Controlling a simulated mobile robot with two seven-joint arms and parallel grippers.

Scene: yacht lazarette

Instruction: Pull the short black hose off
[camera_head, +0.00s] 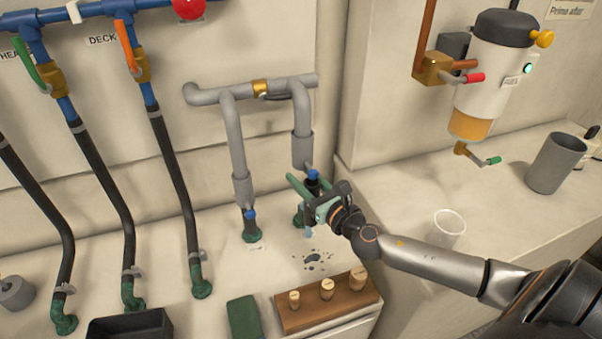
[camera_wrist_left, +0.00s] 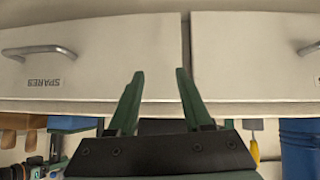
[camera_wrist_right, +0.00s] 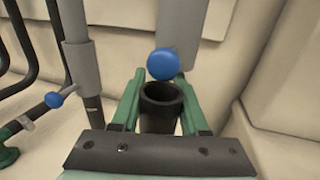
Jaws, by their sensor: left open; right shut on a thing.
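The short black hose (camera_head: 313,186) is upright at the right grey pipe (camera_head: 303,148), near a blue knob (camera_head: 311,174). In the right wrist view the hose (camera_wrist_right: 160,112) shows its dark open mouth between my fingers, with the blue knob (camera_wrist_right: 163,64) just beyond it. My right gripper (camera_head: 310,197) is shut on the hose; it hides the lower part. A green fitting (camera_head: 298,218) partly shows behind the gripper. My left gripper (camera_wrist_left: 158,95) is open and empty in the left wrist view, facing pale drawers.
A wooden block with several plugs (camera_head: 325,304), a green block (camera_head: 244,318) and a black tray (camera_head: 130,327) sit at the front. Wet spots (camera_head: 312,259) mark the bench below my right gripper. Another grey pipe (camera_head: 238,150) stands to the left. A clear cup (camera_head: 447,226) is on the right counter.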

